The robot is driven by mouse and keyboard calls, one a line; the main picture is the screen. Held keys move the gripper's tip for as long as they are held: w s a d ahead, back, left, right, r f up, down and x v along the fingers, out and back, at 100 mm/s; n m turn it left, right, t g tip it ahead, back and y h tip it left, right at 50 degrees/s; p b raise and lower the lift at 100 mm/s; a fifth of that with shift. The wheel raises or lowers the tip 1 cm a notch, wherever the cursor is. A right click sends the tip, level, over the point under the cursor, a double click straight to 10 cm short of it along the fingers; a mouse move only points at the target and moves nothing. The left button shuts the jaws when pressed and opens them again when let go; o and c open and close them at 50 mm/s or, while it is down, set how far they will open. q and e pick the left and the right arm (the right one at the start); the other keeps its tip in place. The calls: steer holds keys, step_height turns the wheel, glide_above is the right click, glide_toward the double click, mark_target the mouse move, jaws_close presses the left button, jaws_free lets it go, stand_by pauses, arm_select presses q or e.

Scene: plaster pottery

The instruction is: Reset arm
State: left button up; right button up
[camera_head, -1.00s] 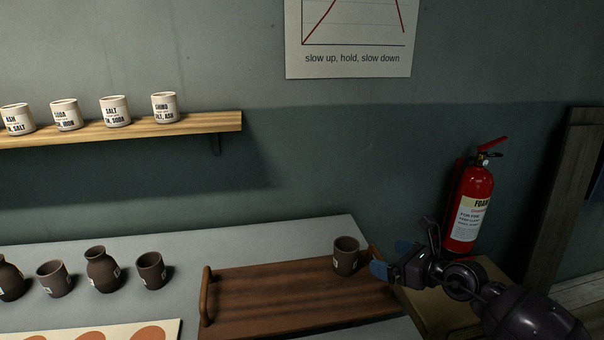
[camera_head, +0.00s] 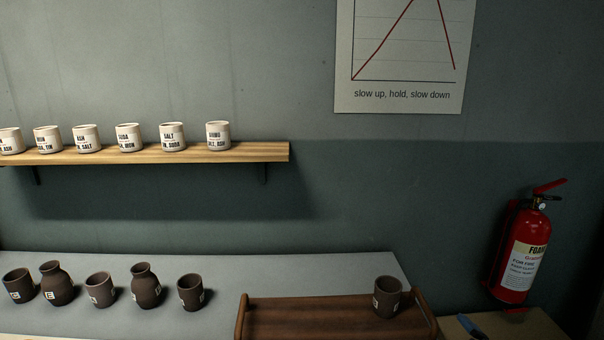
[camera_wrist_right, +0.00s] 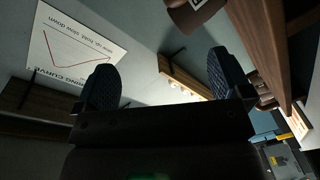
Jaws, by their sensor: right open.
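My right gripper (camera_wrist_right: 164,82) is open in the right wrist view, with its two dark blue ribbed fingers apart and nothing between them. In the head view only a blue fingertip (camera_head: 470,325) of it shows at the bottom edge, right of the wooden tray (camera_head: 300,316). A dark brown cup (camera_head: 387,298) stands upright at the tray's right end, apart from that fingertip. A dark pot (camera_wrist_right: 188,14) also shows at the top of the right wrist view. My left gripper is not in view.
Several brown pots stand on the grey table (camera_head: 310,269), left of the tray. A wall shelf (camera_head: 200,153) holds several white labelled jars. A red fire extinguisher (camera_head: 516,260) is at the right. A chart poster (camera_head: 405,60) hangs on the wall. The table behind the tray is clear.

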steer(key=s+a+f+m+g+h, duration=0.1)
steer(key=s+f+m+g, duration=0.2)
steer(key=s+f+m, duration=0.2)
steer(key=s+a+f+m+g+h, duration=0.1)
steer(key=s+f+m, duration=0.5)
steer(key=s+f, duration=0.6)
steer(key=s+g, duration=0.1)
steer(key=s, duration=0.3)
steer(key=shift+s+m+g+h, duration=0.25)
steer(key=shift+m+g+h, duration=0.05)
steer(key=shift+g, duration=0.1)
steer(key=shift+c, duration=0.5)
